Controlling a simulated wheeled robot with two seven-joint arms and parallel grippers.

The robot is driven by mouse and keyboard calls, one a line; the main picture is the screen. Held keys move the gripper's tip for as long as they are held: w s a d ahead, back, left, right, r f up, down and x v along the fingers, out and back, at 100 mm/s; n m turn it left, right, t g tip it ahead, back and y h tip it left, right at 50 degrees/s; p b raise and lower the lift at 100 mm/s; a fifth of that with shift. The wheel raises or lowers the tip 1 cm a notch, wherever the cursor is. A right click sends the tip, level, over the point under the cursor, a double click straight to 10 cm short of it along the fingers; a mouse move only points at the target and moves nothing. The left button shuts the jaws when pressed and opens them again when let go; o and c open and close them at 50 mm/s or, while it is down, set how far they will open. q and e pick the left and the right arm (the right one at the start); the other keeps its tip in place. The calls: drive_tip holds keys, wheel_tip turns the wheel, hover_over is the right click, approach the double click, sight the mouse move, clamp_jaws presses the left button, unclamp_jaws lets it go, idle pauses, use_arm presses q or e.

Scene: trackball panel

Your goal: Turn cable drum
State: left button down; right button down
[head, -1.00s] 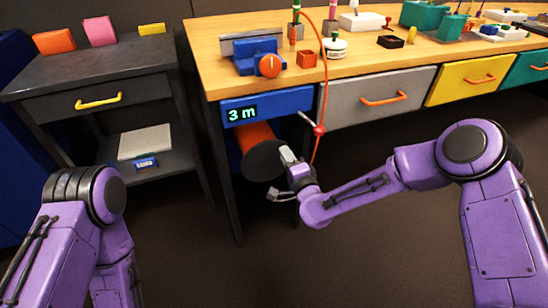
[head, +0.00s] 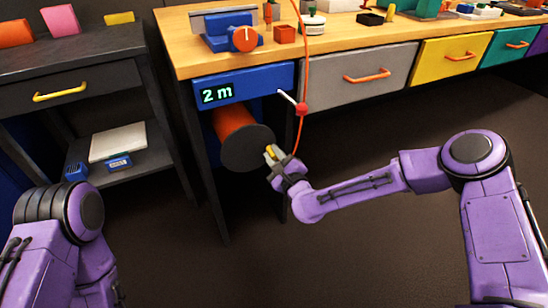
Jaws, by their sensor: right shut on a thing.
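The cable drum is an orange cylinder (head: 233,122) with a dark round end disc (head: 246,150), mounted under the workbench on the left. A blue panel above it has a display (head: 217,93) reading "2 m". An orange cable (head: 304,60) runs down from above the bench past a red ball (head: 301,109) on a pale rod. My right gripper (head: 272,154) is at the right edge of the disc, shut on a small yellow handle (head: 270,151), mostly hidden by the fingers. My left arm shows at the lower left; its gripper is out of view.
The wooden workbench (head: 180,50) carries a blue vise-like device (head: 229,34) and several small items. Grey (head: 360,75), yellow and teal drawers line its front. A dark side table (head: 70,65) with a lower shelf stands left. The floor in front is clear.

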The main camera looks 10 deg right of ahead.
drive_tip(key=shift+s+a+f+m+b, duration=0.1)
drive_tip(key=shift+a+f+m+b, duration=0.1)
drive_tip(key=shift+f+m+b, duration=0.9)
drive_tip(key=shift+s+a+f+m+b, duration=0.15)
drive_tip(key=shift+m+b, duration=0.1)
drive_tip(key=shift+m, duration=0.25)
drive_tip(key=shift+w+a+m+b, duration=0.15)
drive_tip(key=shift+m+b, duration=0.1)
drive_tip(key=shift+m, duration=0.25)
drive_tip(key=shift+s, duration=0.1)
drive_tip(key=c, duration=1)
unclamp_jaws()
